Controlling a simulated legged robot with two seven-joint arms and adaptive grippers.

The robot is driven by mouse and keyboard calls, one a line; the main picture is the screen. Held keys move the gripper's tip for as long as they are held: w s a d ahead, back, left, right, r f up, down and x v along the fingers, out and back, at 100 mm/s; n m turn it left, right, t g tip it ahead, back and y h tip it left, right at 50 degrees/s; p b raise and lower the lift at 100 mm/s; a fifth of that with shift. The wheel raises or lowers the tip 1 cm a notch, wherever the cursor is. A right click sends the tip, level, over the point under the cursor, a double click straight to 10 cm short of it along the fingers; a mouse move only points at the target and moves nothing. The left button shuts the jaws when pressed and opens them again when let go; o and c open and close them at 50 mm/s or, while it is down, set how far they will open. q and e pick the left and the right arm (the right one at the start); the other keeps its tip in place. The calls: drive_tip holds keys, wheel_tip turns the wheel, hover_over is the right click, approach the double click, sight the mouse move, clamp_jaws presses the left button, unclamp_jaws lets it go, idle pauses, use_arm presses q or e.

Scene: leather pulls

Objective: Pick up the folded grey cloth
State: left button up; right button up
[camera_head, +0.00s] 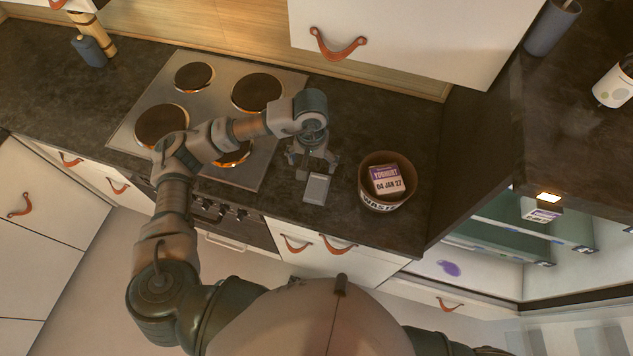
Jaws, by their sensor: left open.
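The folded grey cloth (317,189) is a small flat rectangle with a paler border. It lies on the dark countertop (345,125) between the stove and the waste bin. My left gripper (312,169) is open just beyond the cloth's far edge, pointing down at the counter. Its fingers are spread and no object shows between them. I cannot tell how high the fingertips are above the counter. My right gripper is not clearly visible.
A round waste bin (375,206) holding a purple and white yoghurt carton (388,180) stands right of the cloth. The stove (208,115) with several burners is to the left, under my left arm. A white wall cabinet (400,40) hangs above. An open fridge (530,235) is at the right.

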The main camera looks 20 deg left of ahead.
use_arm(q)
hover_over(318, 184)
drive_tip(key=a, duration=0.2)
drive_tip(key=f, duration=0.4)
drive_tip(key=shift+d+f, duration=0.25)
drive_tip(key=f, duration=0.1)
drive_tip(key=d+f+p, duration=0.1)
drive_tip(key=f, duration=0.1)
drive_tip(key=shift+f, duration=0.25)
drive_tip(key=f, duration=0.2)
drive_tip(key=f+p, duration=0.1)
drive_tip(key=shift+s+d+f, duration=0.1)
drive_tip(key=shift+d+f, duration=0.2)
drive_tip(key=shift+f, duration=0.05)
drive_tip(key=shift+a+f, duration=0.2)
drive_tip(key=shift+f, duration=0.25)
drive_tip(key=shift+c, duration=0.3)
drive_tip(key=c, duration=0.8)
drive_tip(key=shift+d, duration=0.15)
drive_tip(key=shift+c, duration=1.4)
use_arm(e)
drive_tip(key=shift+w+a+r, duration=0.2)
drive_tip(key=shift+a+r, duration=0.05)
drive_tip(key=shift+r, duration=0.35)
drive_tip(key=shift+w+a+r, duration=0.2)
drive_tip(key=shift+a+r, duration=0.05)
drive_tip(key=shift+r, duration=0.3)
